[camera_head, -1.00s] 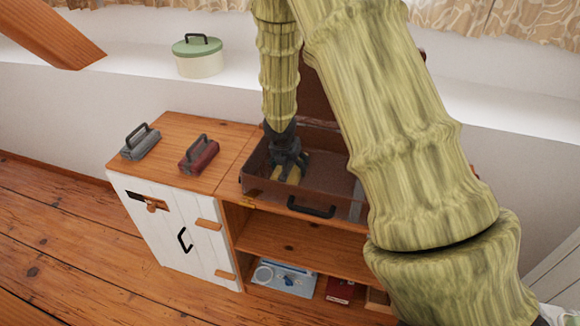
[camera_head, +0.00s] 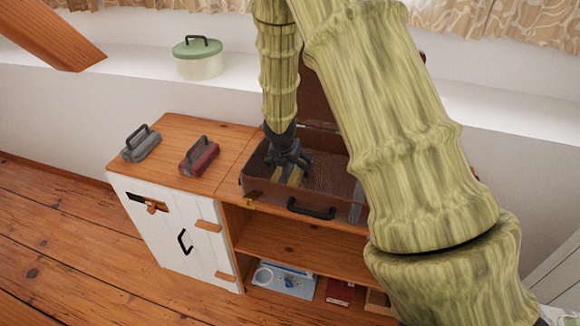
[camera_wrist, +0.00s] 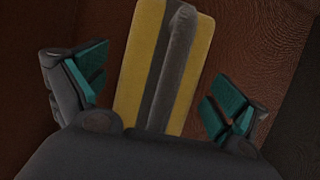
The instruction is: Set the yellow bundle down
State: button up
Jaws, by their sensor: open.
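The yellow bundle (camera_wrist: 146,50) has a grey band and a grey handle along its middle. It lies inside the open brown suitcase (camera_head: 262,192), near the left end. In the head view only small yellow parts (camera_head: 294,177) show below my gripper (camera_head: 288,172). In the wrist view my gripper (camera_wrist: 158,92) is open, with one teal-padded finger on each side of the bundle and a visible gap to each. The bundle's near end is hidden behind the gripper body.
A grey bundle (camera_head: 141,145) and a red bundle (camera_head: 199,157) sit on the wooden cabinet top (camera_head: 180,128) left of the suitcase. A green-lidded pot (camera_head: 198,60) stands on the ledge behind. My arm hides the suitcase's right side.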

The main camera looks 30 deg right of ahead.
jog(key=p+v, duration=0.1)
jog(key=v, duration=1.1)
jog(key=shift+p, duration=0.3)
